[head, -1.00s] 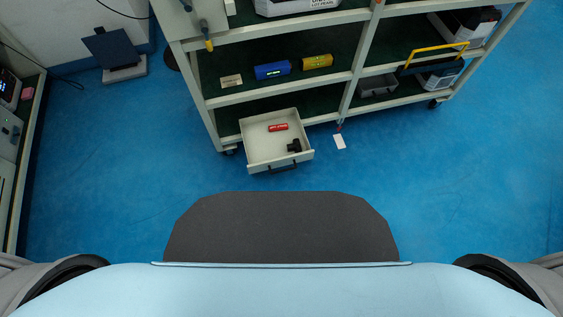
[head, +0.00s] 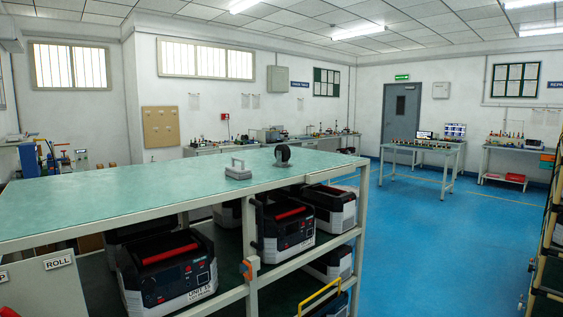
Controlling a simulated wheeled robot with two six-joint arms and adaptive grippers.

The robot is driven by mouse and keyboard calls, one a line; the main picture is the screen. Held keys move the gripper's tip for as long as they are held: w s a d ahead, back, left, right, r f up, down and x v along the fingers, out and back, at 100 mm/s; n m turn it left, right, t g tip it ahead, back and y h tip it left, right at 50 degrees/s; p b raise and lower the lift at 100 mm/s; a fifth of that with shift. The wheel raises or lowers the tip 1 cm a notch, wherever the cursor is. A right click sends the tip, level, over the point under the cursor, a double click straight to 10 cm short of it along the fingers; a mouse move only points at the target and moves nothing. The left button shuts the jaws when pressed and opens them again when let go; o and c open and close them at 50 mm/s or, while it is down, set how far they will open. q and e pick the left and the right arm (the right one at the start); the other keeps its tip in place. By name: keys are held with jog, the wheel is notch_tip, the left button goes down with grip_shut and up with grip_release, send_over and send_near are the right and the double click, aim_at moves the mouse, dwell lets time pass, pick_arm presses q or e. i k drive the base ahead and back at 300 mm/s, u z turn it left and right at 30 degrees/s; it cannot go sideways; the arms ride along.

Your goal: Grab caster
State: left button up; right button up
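A caster with a dark wheel (head: 282,154) stands on the green top of the rack (head: 130,196), near its right end. Its mount is too small to make out clearly. Neither of my grippers shows in the head view, and nothing of mine is near the caster.
A light grey block with a handle (head: 238,172) sits left of the caster. Below, shelves hold several black-and-white units with red handles (head: 167,270). A yellow handle (head: 320,299) shows low down. Blue floor (head: 440,245) is open at right; a workbench (head: 421,147) stands farther back.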

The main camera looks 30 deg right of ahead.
aim_at(283, 152)
jog(key=z, duration=0.25)
jog(key=k, duration=0.35)
jog(key=z, duration=1)
jog(key=k, duration=0.95)
jog(key=z, duration=1.05)
jog(key=i, duration=3.7)
jog(key=u, duration=0.35)
jog(key=i, duration=1.2)
jog(key=u, duration=0.95)
jog(key=i, duration=0.9)
jog(key=u, duration=0.85)
